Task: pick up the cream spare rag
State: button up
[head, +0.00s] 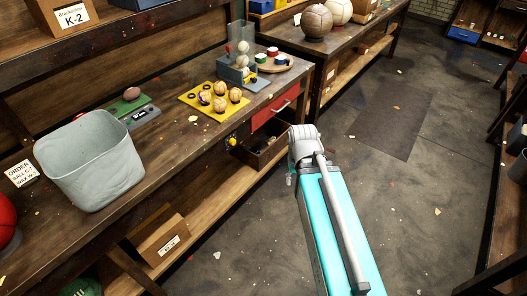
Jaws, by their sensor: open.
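I cannot make out a cream rag anywhere in the head view. My gripper itself does not show; the arm beyond the joint is hidden.
The workbench (160,150) holds a grey bin (90,168), a yellow tray (203,110) with several balls, and a blue-grey stand (238,72). The floor (420,200) to the right is mostly clear.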

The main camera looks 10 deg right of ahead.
aim_at(269, 141)
jog(key=z, duration=0.05)
jog(key=k, duration=0.65)
jog(key=u, duration=0.4)
jog(key=i, duration=1.5)
jog(key=z, duration=0.55)
